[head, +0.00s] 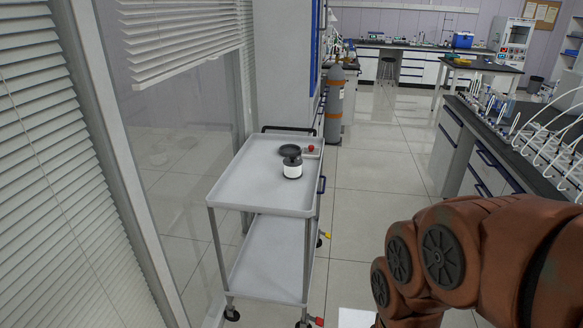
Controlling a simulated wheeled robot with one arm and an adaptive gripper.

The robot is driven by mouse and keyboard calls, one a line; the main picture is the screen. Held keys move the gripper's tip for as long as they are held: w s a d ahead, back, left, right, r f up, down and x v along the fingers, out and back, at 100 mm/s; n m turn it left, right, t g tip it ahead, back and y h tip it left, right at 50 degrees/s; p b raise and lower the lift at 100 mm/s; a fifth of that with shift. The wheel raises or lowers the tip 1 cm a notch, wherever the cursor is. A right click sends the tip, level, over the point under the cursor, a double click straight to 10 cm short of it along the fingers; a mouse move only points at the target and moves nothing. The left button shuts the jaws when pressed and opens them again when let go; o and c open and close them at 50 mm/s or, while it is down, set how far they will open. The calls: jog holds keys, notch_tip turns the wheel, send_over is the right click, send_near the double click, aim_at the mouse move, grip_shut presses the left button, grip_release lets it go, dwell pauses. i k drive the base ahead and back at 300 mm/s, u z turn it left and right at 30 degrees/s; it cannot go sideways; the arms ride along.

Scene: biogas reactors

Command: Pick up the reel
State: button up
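A small upright item with a dark top and a white band (292,166), which looks like the reel, stands on the top tray of a light grey wheeled cart (250,193). A flat dark disc (290,150) lies just behind it, and a small red-ended piece (311,149) is to its right. My brown arm fills the lower right of the head view, right of the cart and apart from it. My gripper is outside the picture, so its fingers are hidden.
A glass wall with white blinds (35,160) runs close along the cart's left side. A grey gas cylinder (335,105) stands behind the cart. A lab bench (460,135) with curved white tubes is at the right. The tiled floor (375,190) between is clear.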

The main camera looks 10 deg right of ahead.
aim_at(293, 164)
jog(key=i, duration=1.7)
jog(key=u, duration=0.75)
